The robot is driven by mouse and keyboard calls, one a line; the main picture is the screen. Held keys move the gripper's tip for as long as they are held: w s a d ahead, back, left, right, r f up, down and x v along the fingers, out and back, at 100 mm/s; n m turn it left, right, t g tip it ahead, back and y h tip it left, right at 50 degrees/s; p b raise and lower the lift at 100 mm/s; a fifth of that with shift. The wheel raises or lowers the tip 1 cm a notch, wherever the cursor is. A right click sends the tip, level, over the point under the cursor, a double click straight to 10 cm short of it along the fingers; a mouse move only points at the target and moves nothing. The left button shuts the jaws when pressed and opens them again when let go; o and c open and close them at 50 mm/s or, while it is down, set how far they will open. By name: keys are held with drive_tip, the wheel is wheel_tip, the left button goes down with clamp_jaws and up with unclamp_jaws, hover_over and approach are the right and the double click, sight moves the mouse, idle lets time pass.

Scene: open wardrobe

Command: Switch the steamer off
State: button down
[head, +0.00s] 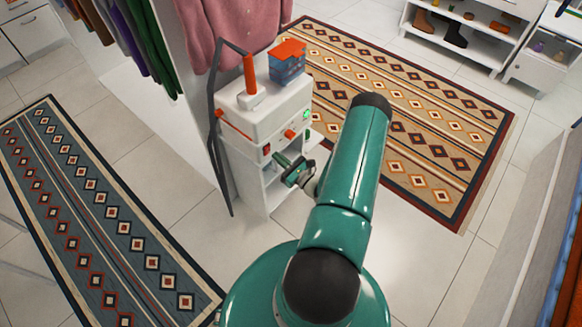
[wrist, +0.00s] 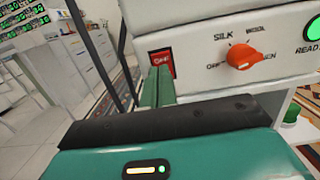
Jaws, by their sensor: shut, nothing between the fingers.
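The steamer (head: 262,112) is a white box with an orange handle, standing on a small white cabinet. Its front shows in the wrist view, with a red rocker switch (wrist: 162,62), an orange dial (wrist: 243,56) and a lit green READY lamp (wrist: 313,28). The dial has marks including OFF and SILK; I cannot tell exactly where it points. My gripper (wrist: 158,80) is shut and empty. Its green fingertips are right at the switch and cover its lower part. I cannot tell if they touch it, and the lettering on the switch is too small to read surely.
A blue tank (head: 287,68) sits on top of the steamer. A dark metal frame (head: 216,130) stands close at its left, beneath a hanging pink garment (head: 235,30). Patterned rugs (head: 400,110) lie on either side, and a shoe shelf (head: 470,38) is at the back right.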

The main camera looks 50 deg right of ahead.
sight(268, 149)
drive_tip(key=shift+w+r, duration=0.15)
drive_tip(key=shift+w, duration=1.15)
drive_tip(key=shift+w+r, duration=0.15)
drive_tip(key=shift+w, duration=0.15)
